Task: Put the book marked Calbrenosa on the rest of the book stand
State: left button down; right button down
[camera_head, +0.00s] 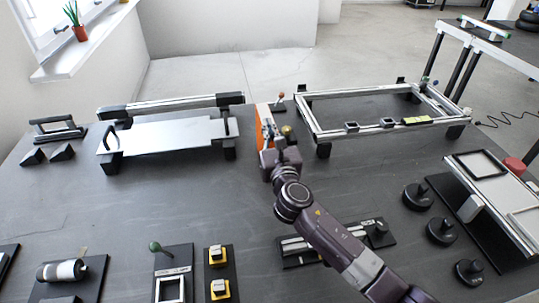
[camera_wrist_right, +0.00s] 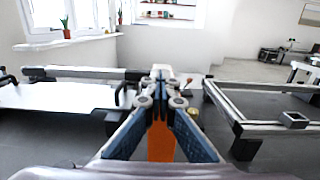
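An orange, thin, upright thing with a white upper edge (camera_head: 264,121), apparently the book, stands near the middle of the dark table. Its marking is not readable. My right gripper (camera_head: 270,146) is at its near side, fingers close together. In the right wrist view, the blue-padded fingers (camera_wrist_right: 160,100) converge at their tips and orange (camera_wrist_right: 160,145) shows between them, so the gripper seems shut on the book. I cannot tell for sure which fixture is the book stand; a pale flat plate (camera_head: 165,137) on black end supports lies to the left. My left gripper is not in view.
An aluminium frame (camera_head: 310,117) stands to the right of the book. A small ball-topped lever (camera_head: 280,97) is just behind it. Several black knobs (camera_head: 440,231) and a white-panelled fixture (camera_head: 490,190) are at the right. Yellow-block fixtures (camera_head: 218,255) are in front. Bare table (camera_head: 150,205) lies left of my arm.

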jog(key=f, duration=0.3)
jog(key=shift+s+d, duration=0.1)
jog(key=shift+d, duration=0.2)
jog(key=shift+r, duration=0.35)
jog(key=shift+r+p, duration=0.3)
jog(key=shift+r, duration=0.35)
notch_tip(320, 180, up, 18)
jog(key=p, duration=0.2)
jog(key=shift+w+r, duration=0.25)
jog(key=shift+w, duration=0.2)
jog(key=c, duration=2.7)
grip_release()
jog(key=shift+c, duration=0.2)
jog(key=o, duration=2.2)
jog(key=shift+a, duration=0.1)
